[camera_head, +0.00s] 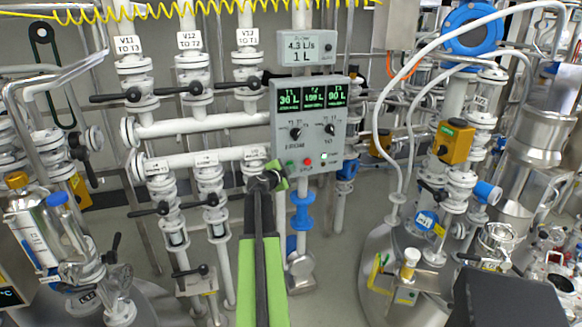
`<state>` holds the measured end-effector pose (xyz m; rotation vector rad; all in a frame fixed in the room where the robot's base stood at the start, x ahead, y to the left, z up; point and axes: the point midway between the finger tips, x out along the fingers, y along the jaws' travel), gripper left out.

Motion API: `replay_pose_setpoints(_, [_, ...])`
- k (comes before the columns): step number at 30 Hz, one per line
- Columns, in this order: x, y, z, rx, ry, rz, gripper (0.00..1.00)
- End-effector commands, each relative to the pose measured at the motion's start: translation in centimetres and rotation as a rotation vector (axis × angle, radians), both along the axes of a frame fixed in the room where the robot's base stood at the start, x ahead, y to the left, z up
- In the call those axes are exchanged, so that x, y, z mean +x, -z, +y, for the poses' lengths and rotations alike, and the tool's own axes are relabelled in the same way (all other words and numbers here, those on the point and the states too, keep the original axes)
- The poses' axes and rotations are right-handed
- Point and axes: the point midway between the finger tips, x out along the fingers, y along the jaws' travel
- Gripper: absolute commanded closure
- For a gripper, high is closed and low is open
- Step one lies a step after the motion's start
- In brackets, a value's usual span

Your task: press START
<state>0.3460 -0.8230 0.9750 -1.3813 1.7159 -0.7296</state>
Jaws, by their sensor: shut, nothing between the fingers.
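A grey control panel (337,145) hangs at the middle of the view with three green readouts and two black knobs. Along its lower edge sit a green button (290,163), a red button (307,161) and a small pale lamp or button (323,157). The labels by them are too small to read, so START cannot be picked out by its text. My gripper (276,172), dark with a bright green part, is shut and empty. Its tip shows just below and left of the green button; whether it touches the panel I cannot tell.
White pipes with black-handled valves (194,90) stand left of the panel. A flow meter box (307,48) is above it. A blue pump or fitting (301,210) is below. A pale hose (378,120) and a yellow actuator (455,142) are to the right.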

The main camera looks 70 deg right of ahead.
Motion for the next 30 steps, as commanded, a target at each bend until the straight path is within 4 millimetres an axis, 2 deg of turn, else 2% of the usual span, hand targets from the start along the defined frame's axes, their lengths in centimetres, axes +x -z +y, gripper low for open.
replay_pose_setpoints(11, [0.1,0.0,0.0,0.000,-0.001,0.000,1.00])
replay_pose_setpoints(21, [-1.0,0.0,1.3,0.000,-0.001,0.000,1.00])
replay_pose_setpoints(30, [-1.1,0.0,1.3,0.000,0.000,0.000,1.00])
